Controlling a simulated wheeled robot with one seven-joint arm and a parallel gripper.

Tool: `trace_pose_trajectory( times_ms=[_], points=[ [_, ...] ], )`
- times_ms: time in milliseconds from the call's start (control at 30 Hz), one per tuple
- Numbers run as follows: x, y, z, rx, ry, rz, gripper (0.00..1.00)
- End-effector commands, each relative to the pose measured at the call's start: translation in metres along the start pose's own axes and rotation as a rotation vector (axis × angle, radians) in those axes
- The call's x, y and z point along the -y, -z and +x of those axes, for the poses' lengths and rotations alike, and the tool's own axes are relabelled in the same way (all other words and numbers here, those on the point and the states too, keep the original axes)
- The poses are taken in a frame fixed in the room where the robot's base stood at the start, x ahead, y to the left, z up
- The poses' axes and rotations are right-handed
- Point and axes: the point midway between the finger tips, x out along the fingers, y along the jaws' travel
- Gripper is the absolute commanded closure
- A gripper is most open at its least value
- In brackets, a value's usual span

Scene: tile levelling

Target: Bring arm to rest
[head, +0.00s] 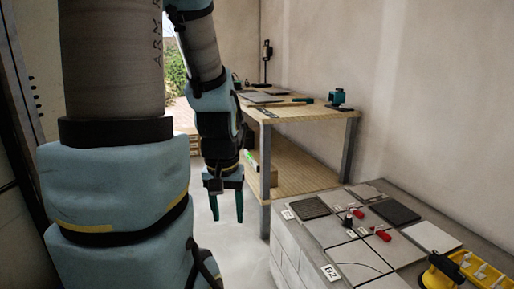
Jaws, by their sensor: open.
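My gripper (227,206) hangs at the end of my arm, left of the tiled block, with its fingers pointing down. Its two dark green fingers are apart and nothing shows between them. The gripper is over the pale floor, in front of the wooden workbench. My arm's large blue-padded links fill the left of the view.
A tiled block (300,255) with grey tiles, red-and-black pieces and a yellow tool caddy (462,272) stands at the lower right. A wooden workbench (305,117) with a lower shelf stands behind, bearing a teal tool (339,98). Pale floor (225,245) shows below the gripper.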

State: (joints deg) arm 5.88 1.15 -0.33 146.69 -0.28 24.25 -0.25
Motion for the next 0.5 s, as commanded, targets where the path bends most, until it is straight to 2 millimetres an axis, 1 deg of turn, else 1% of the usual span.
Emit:
trace_pose_trajectory(
  times_ms=[33, 67, 133, 400, 500],
  points=[
    [0.000, 0.003, -0.021, 0.000, 0.000, 0.000, 0.45],
    [0.000, 0.004, -0.027, 0.000, 0.000, 0.000, 0.45],
    [0.000, 0.006, -0.045, -0.001, 0.000, 0.000, 0.45],
    [-0.001, 0.018, -0.131, -0.001, 0.000, 0.000, 0.45],
    [-0.001, 0.022, -0.159, -0.001, 0.000, 0.000, 0.45]
  ],
)
